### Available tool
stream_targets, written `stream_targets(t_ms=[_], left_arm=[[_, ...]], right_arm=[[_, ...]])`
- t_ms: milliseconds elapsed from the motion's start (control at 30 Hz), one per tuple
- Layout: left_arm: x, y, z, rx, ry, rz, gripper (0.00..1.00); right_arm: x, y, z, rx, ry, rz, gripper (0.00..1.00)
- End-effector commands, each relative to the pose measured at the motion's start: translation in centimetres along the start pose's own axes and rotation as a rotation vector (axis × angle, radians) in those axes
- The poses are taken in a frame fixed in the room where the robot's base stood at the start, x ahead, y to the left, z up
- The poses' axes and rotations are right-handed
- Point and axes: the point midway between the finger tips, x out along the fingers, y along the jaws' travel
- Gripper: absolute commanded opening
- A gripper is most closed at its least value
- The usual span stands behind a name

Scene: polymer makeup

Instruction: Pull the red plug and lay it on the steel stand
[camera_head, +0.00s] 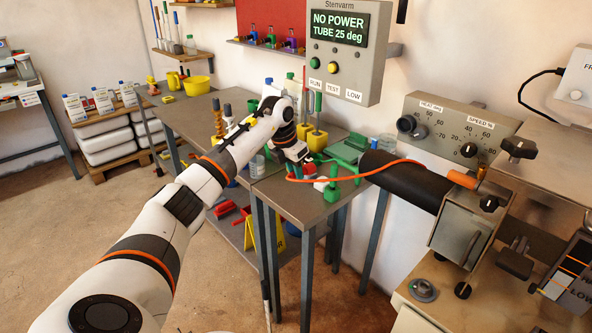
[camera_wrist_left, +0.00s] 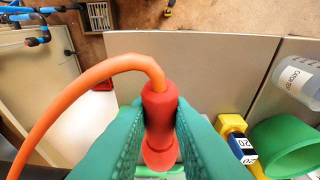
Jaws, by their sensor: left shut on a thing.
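The red plug (camera_wrist_left: 160,115) is between the green fingers of my left gripper (camera_wrist_left: 158,135) in the left wrist view, with its orange cord bending up and left. My left gripper (camera_head: 299,158) is shut on it, low over the near part of a grey metal-topped table in the head view. The cord (camera_head: 350,177) runs from there right to the machine. A grey flat top (camera_wrist_left: 205,60) lies beneath in the wrist view. I cannot tell which surface is the steel stand, or whether the plug touches anything. My right gripper is not in view.
A black cylinder (camera_head: 408,180) and the machine (camera_head: 465,230) stand right of the gripper. A green device (camera_head: 348,150) and yellow-based tools (camera_head: 316,139) are close behind it. A panel (camera_head: 343,55) above reads NO POWER. A clear labelled container (camera_wrist_left: 298,75) is at right in the wrist view.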

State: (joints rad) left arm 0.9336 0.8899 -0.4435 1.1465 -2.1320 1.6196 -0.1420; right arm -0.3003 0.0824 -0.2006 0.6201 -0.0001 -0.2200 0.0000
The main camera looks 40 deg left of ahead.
Motion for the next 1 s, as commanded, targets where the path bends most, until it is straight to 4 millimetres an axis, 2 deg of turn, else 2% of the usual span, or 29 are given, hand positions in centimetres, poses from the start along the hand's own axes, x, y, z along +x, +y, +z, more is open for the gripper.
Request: stream_targets(t_ms=[33, 600, 1000], left_arm=[[0.8, 0.0, 0.2, 0.000, 0.001, 0.001, 0.00], [5.2, -0.1, 1.5, 0.002, 0.001, 0.002, 0.00], [7.2, -0.2, 2.1, 0.000, 0.001, 0.000, 0.00]], right_arm=[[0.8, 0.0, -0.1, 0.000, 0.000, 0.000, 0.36], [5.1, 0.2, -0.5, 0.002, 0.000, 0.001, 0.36], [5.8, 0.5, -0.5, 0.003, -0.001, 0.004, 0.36]])
